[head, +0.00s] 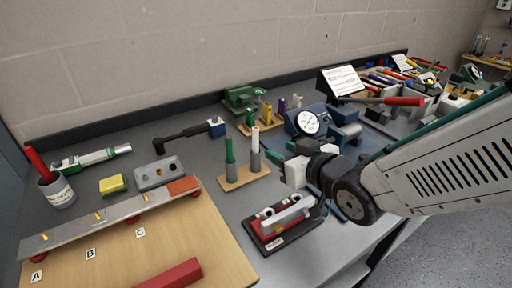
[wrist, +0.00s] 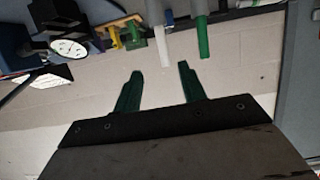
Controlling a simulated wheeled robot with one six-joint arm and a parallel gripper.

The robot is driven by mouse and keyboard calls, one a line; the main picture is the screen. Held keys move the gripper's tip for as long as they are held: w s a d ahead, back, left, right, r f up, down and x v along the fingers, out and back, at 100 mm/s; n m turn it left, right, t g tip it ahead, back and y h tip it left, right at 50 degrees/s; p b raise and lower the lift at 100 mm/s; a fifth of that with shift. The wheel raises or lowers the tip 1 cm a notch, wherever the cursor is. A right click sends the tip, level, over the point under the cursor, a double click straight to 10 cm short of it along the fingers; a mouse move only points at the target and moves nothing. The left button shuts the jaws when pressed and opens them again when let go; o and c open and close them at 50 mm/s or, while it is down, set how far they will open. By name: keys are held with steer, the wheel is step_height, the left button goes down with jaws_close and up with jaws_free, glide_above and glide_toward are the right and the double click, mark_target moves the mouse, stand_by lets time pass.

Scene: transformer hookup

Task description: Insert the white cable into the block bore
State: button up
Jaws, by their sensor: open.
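The white cable (head: 255,138) stands upright in a grey sleeve on a small wooden base, beside a green cable (head: 229,150) in a similar sleeve. My gripper (head: 283,170) is to the right of the white cable, apart from it in the head view. In the wrist view, which looks upside down, my green fingers (wrist: 160,72) are spread with nothing between them. The white cable (wrist: 165,52) appears just beyond the gap, with the green cable (wrist: 203,38) to its right.
A black-based fixture (head: 288,238) with a pale bar stands below my gripper. A dial gauge (head: 309,122) and blue vise-like tool stand behind it. A long grey rail (head: 115,215) lies on the wooden board at left. Bench between the wooden base and rail is mostly clear.

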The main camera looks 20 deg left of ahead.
mark_target(257, 140)
steer(key=x, duration=1.2)
steer(key=shift+s+a+r, duration=0.15)
steer(key=shift+a, duration=0.1)
jaws_close()
